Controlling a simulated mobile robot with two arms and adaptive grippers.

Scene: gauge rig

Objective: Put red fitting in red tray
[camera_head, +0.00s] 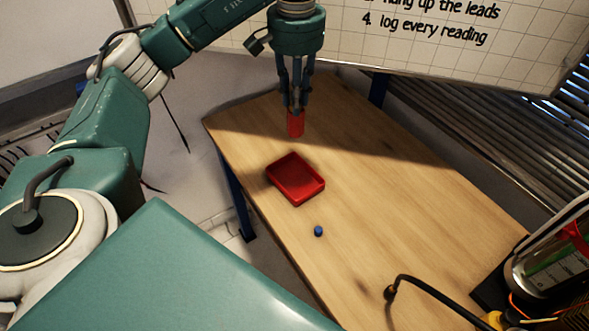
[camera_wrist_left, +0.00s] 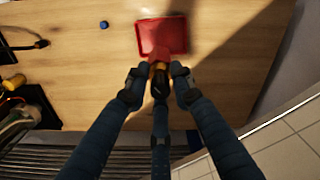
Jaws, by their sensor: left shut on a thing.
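My left gripper (camera_head: 295,108) comes down from above and is shut on the red fitting (camera_head: 296,124), a short red cylinder hanging upright below the fingertips. The red tray (camera_head: 313,191) is a shallow open box on the wooden table, in front of the fitting in the head view; its inside looks empty. In the left wrist view the fitting (camera_wrist_left: 158,66) shows red and orange between the fingertips (camera_wrist_left: 158,86), overlapping the near edge of the red tray (camera_wrist_left: 178,35). The fitting looks held above the table, apart from the tray. My right gripper is not in view.
A small blue piece (camera_head: 318,231) lies on the table (camera_head: 400,215) near the tray. A black cable (camera_head: 425,287) and a cylindrical device (camera_head: 550,262) are at the right front. A whiteboard (camera_head: 450,40) stands behind. The table right of the tray is clear.

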